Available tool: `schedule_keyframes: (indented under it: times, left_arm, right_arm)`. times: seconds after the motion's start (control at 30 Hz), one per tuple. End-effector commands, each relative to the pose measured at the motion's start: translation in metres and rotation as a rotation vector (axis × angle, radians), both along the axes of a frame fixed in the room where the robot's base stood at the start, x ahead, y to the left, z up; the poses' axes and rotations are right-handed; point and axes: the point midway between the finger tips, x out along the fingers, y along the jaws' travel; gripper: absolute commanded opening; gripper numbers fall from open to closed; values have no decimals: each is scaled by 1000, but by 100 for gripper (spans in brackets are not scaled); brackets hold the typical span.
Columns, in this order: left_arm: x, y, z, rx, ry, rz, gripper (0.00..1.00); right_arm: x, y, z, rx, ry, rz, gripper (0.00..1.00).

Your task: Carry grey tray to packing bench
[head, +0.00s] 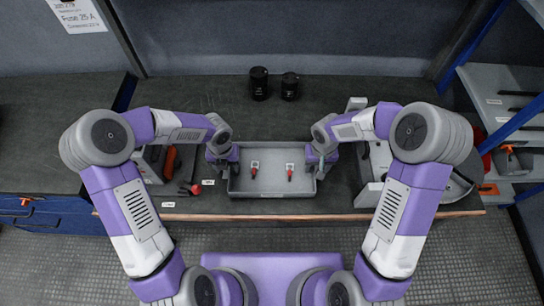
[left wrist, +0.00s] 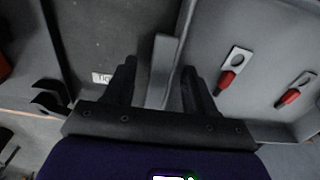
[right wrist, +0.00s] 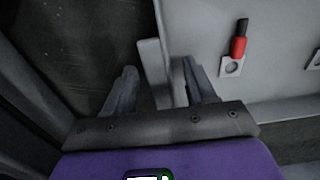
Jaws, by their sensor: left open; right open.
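The grey tray (head: 272,185) sits on the dark bench at its front edge, in the middle of the head view. Two small red-tipped parts with pale tabs lie in it, a left one (head: 254,170) and a right one (head: 290,172). My left gripper (head: 229,170) is at the tray's left end, open, with a finger on each side of the end wall (left wrist: 161,75). My right gripper (head: 318,167) is at the right end, open, its fingers on each side of that wall (right wrist: 153,75). Whether any finger touches the wall cannot be told.
Two black cylinders (head: 259,83) stand on the bench (head: 215,95) behind the tray. Grey holders with tools (head: 165,165) lie left of it, and a grey fixture (head: 375,165) lies right. Blue-framed shelves (head: 500,110) stand at the right. Bench behind the tray is mostly clear.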

Motion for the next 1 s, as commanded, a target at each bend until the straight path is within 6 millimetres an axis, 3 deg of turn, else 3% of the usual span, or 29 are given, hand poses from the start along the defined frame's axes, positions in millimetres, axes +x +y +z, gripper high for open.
schedule_keyframes:
  times: [0.13, 0.27, 0.7, 0.87, 1.0]
  left_arm:
    - [0, 0, 4, 1, -1, 1, 56]
    - [1, 1, 20, 0, -5, 2, 56]
    - [1, 0, 106, 1, -4, 1, 56]
    - [0, 0, 118, 0, -2, 0, 56]
    - [0, 0, 121, 0, 0, -1, 56]
  right_arm:
    - [0, 0, 0, 0, 0, 0, 56]
    - [0, 0, 0, 0, 0, 0, 56]
    - [0, 0, 0, 0, 0, 0, 56]
    - [0, 0, 1, 0, -1, 0, 56]
    - [1, 0, 12, 0, -4, -2, 56]
